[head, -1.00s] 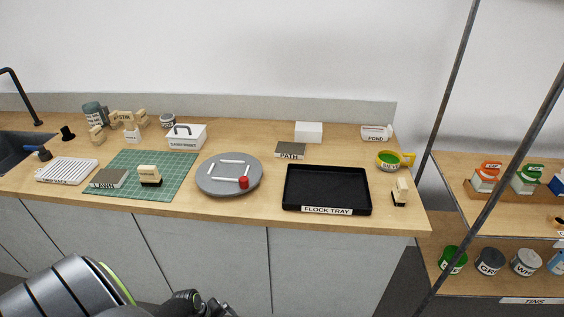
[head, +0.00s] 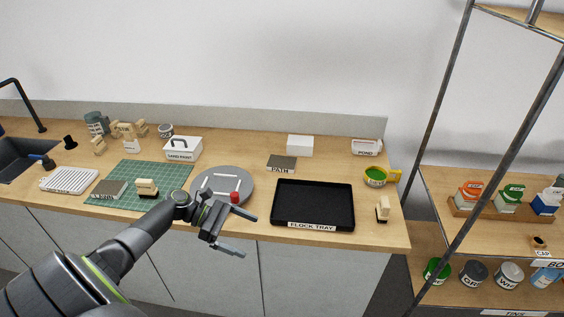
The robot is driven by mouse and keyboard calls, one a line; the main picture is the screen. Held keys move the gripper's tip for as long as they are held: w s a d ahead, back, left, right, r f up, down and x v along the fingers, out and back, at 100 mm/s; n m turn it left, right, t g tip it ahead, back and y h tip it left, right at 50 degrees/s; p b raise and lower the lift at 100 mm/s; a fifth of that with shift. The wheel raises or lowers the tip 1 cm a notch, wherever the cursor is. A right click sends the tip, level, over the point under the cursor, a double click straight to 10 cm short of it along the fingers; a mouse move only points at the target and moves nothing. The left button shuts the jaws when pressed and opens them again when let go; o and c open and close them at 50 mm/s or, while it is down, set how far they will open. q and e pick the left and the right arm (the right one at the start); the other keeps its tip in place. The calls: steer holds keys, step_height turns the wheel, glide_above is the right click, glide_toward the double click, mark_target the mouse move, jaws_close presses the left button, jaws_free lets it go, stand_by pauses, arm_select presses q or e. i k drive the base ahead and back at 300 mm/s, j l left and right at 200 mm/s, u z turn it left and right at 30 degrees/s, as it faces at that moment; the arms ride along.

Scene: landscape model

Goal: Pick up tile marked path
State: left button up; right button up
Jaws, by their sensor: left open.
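The tile marked PATH (head: 282,162) lies flat on the wooden counter, behind the flock tray and in front of a white block. It is a dark grey-brown slab with a pale label on its front edge. My left gripper (head: 250,235) is open and empty at the counter's front edge, in front of the grey turntable and left of the flock tray. It is well short of the tile, towards me and to the left. My right gripper is not in the view.
The black flock tray (head: 314,222) and the grey turntable (head: 240,180) with white strips and a red cylinder stand between gripper and tile. A green mat (head: 165,172) holds another tile (head: 108,189) and a stamp. A white block (head: 299,145) stands behind the tile.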

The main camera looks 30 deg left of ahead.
mark_target(277, 163)
steer(key=i+j, duration=0.35)
steer(key=j, duration=0.15)
steer(key=i+j, duration=0.75)
steer(key=j, duration=0.2)
